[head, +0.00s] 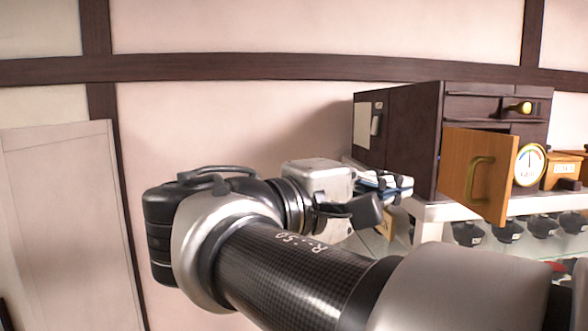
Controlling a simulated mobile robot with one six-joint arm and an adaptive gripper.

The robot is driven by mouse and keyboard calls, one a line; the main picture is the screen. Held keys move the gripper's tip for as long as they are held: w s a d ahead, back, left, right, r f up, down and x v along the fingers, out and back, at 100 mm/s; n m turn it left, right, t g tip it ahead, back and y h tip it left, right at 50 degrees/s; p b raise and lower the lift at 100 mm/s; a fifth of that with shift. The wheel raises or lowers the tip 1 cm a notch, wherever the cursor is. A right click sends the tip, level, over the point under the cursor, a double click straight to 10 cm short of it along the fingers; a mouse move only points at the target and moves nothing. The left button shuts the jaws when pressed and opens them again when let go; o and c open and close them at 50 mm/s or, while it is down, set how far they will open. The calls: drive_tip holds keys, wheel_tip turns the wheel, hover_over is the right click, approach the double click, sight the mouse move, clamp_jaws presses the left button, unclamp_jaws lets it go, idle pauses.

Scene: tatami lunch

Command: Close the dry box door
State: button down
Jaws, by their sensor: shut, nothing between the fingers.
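The dry box appears to be the dark brown cabinet (412,135) on the white counter at the right. Its orange-brown wooden door (466,165) stands open, swung out towards me, with a brass-coloured handle (480,177) on its face. Part of the dark opening shows above and behind the door. My gripper (367,211) is shut and empty, left of the cabinet and well apart from the door. My own arm hides part of the gripper and the counter's left end.
A round dial gauge (529,165) shows just right of the door. Wooden boxes (562,170) stand farther right. A blue-and-white item (385,182) lies left of the cabinet near my gripper. Several dark pots (508,232) sit below the counter edge (440,211).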

drive_tip(key=w+d+p, duration=0.1)
drive_tip(key=w+d, duration=0.1)
drive_tip(key=d, duration=0.7)
drive_tip(key=shift+w+d, duration=0.25)
drive_tip(key=shift+d, duration=0.1)
drive_tip(key=shift+f, duration=0.1)
drive_tip(key=shift+s+d+t, duration=0.1)
drive_tip(key=shift+s+t, duration=0.05)
drive_tip(key=shift+t, duration=0.15)
drive_tip(key=shift+s+d+n+t+y+b, duration=0.3)
drive_tip(key=shift+d+n+t+y+b, duration=0.2)
drive_tip(key=shift+d+n+b, duration=0.1)
